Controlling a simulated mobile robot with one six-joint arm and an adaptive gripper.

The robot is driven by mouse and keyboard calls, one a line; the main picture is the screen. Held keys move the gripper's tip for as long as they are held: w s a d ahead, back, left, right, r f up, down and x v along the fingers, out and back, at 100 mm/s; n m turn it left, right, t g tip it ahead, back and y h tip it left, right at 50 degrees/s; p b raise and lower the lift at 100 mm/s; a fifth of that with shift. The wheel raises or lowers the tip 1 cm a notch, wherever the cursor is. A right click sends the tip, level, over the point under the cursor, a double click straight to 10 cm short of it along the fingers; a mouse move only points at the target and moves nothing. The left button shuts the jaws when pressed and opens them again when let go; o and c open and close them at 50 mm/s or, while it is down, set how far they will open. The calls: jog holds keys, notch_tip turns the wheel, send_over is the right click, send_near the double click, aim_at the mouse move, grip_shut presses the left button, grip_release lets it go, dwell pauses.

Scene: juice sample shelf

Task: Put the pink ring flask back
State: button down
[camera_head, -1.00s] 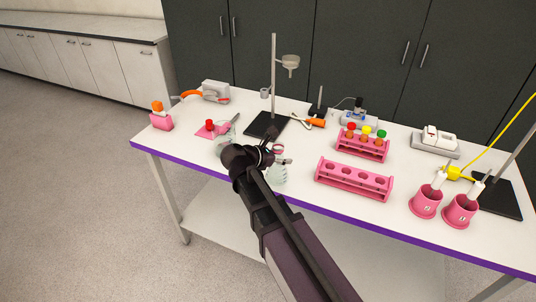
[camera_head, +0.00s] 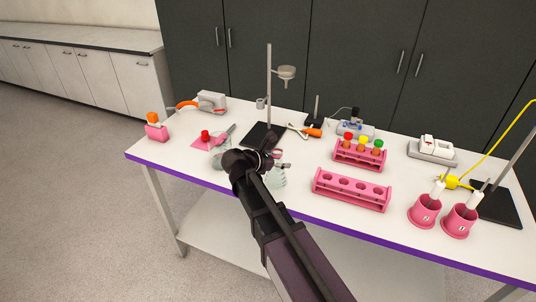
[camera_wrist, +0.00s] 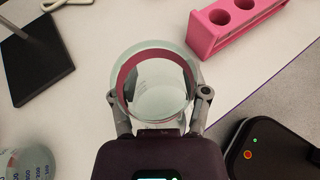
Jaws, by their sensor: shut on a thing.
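In the wrist view, a clear glass flask with a pink ring (camera_wrist: 128,72) stands between the fingers of my gripper (camera_wrist: 160,106), which is shut on it. In the head view, my gripper (camera_head: 270,160) is over the front part of the table, and the held glass (camera_head: 278,179) shows partly behind my arm. I cannot tell whether its base touches the table. Another clear glass vessel with printed marks (camera_wrist: 30,164) is at the lower left in the wrist view; in the head view, glass (camera_head: 217,158) shows left of my gripper.
An empty pink rack (camera_head: 352,190) is to the right, with a filled tube rack (camera_head: 358,156) behind. The table's purple front edge (camera_head: 200,183) is close.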

jog(key=w+a+f, duration=0.1)
jog(key=w+a, duration=0.3)
jog(key=w, duration=0.5)
jog(key=shift+w+b, duration=0.25)
jog(key=shift+b, duration=0.2)
jog(key=shift+w+a+f+b, duration=0.1)
jog(key=shift+w+f+b, duration=0.2)
jog(key=shift+f+b, duration=0.6)
jog(key=shift+w+a+f+b, duration=0.1)
jog(key=shift+w+f+b, duration=0.2)
jog(key=shift+f+b, duration=0.6)
jog(key=shift+f, duration=0.1)
jog(key=shift+c, duration=0.4)
grip_release()
